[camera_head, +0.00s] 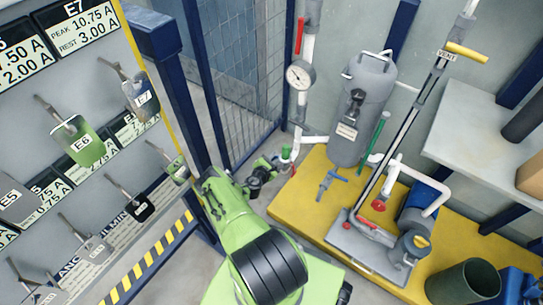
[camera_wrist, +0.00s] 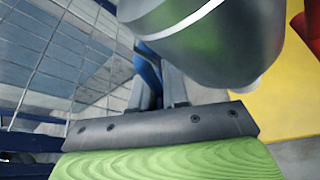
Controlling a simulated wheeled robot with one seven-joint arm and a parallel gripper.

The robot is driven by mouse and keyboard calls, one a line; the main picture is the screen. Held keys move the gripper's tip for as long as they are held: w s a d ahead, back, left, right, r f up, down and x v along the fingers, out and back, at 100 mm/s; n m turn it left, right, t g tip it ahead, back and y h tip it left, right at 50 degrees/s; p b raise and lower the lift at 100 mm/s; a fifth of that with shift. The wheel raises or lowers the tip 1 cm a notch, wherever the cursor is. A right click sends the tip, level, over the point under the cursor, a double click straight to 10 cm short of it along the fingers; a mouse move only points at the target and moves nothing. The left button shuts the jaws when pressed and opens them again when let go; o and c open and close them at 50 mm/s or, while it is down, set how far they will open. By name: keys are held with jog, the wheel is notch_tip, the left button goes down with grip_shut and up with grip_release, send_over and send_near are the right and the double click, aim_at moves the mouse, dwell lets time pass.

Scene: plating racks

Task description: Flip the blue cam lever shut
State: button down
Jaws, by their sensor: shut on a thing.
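My gripper (camera_head: 271,166) reaches in beside the pipework at the left end of the yellow platform. In the wrist view its two grey fingers (camera_wrist: 176,88) are close together. A large, shiny grey rounded body with a white line (camera_wrist: 205,45) hides their tips. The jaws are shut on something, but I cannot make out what. A dark blue strip (camera_wrist: 147,68) shows beside the fingers; I cannot tell whether it is the lever or a post. In the head view a small blue handle (camera_head: 328,178) on a grey fitting stands to the right, apart from my gripper.
A grey tank (camera_head: 364,108) and a pump with a yellow-handled pole (camera_head: 462,52) stand on the yellow platform (camera_head: 300,203). A gauge (camera_head: 299,75) sits on the white pipe behind my gripper. A mesh fence is at the back, and the hook panel (camera_head: 70,100) is left.

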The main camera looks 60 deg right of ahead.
jog(key=shift+s+a+f+n+g, duration=0.1)
jog(key=shift+s+f+n+g, duration=0.2)
jog(key=shift+s+n+g, duration=0.15)
jog(key=c, duration=1.2)
grip_release()
